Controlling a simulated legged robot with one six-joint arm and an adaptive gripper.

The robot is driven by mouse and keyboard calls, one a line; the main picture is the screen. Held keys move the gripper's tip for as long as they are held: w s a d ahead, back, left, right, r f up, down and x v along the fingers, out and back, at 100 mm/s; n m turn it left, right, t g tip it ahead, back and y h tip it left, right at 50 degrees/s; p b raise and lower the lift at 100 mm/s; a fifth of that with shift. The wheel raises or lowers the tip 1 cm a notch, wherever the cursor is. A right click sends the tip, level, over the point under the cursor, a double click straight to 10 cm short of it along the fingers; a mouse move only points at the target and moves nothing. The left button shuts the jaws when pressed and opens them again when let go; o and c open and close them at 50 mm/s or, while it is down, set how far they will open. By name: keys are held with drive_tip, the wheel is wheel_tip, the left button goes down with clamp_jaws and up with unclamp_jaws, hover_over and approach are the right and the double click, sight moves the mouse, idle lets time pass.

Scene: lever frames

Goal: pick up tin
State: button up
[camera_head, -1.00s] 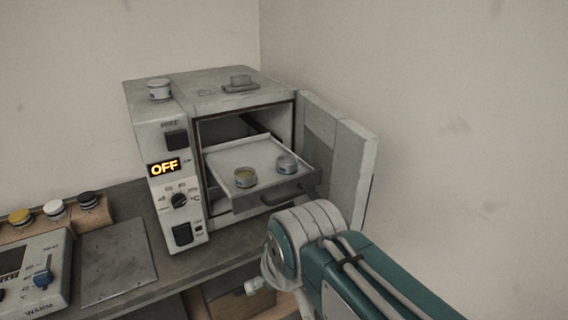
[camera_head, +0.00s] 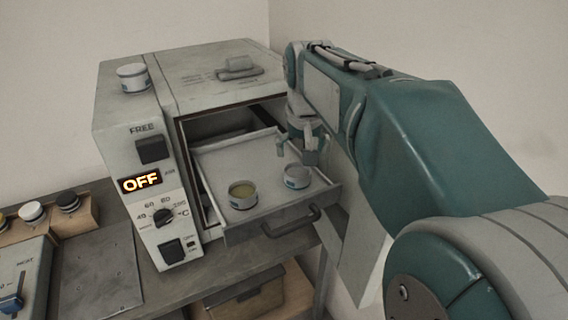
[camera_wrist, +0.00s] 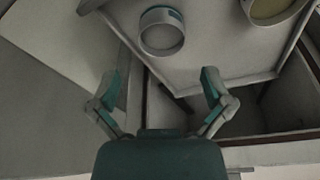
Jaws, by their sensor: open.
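Two small round tins stand on the pulled-out tray (camera_head: 225,165) of the oven. One is an open tin with yellowish contents (camera_head: 242,194), at the left. The other is a grey tin with a blue mark (camera_head: 296,176), at the right. A third, white-lidded tin (camera_head: 133,77) stands on top of the oven. My gripper (camera_head: 306,152) hangs over the tray just behind the grey tin. In the wrist view my gripper (camera_wrist: 160,88) is open and empty, with the grey tin (camera_wrist: 161,32) beyond its fingertips and the yellowish tin (camera_wrist: 270,8) cut off at the upper right.
The oven (camera_head: 152,120) reads OFF, and its open door (camera_head: 362,240) stands to the right, partly behind my arm. The drawer handle (camera_head: 290,221) sticks out in front. Several small capped jars (camera_head: 68,201) stand in a rack at the left.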

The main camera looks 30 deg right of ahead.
sight(297, 174)
drive_tip(key=x, duration=0.2)
drive_tip(key=shift+w+a+f, duration=0.1)
drive_tip(key=shift+a+f, duration=0.2)
drive_tip(key=shift+f, duration=0.15)
drive_tip(key=x, duration=0.3)
drive_tip(key=d+x, duration=0.1)
drive_tip(key=x, duration=0.1)
drive_tip(key=shift+w+d, duration=0.1)
drive_tip(key=shift+w, duration=0.2)
drive_tip(key=shift+w+a+f, duration=0.15)
drive_tip(key=shift+a+f, duration=0.05)
drive_tip(key=shift+f, duration=0.25)
drive_tip(key=shift+a, duration=0.25)
drive_tip(key=c, duration=0.4)
drive_tip(key=shift+d, duration=0.1)
drive_tip(key=c, duration=0.5)
drive_tip(key=shift+d, duration=0.15)
drive_tip(key=shift+c, duration=0.6)
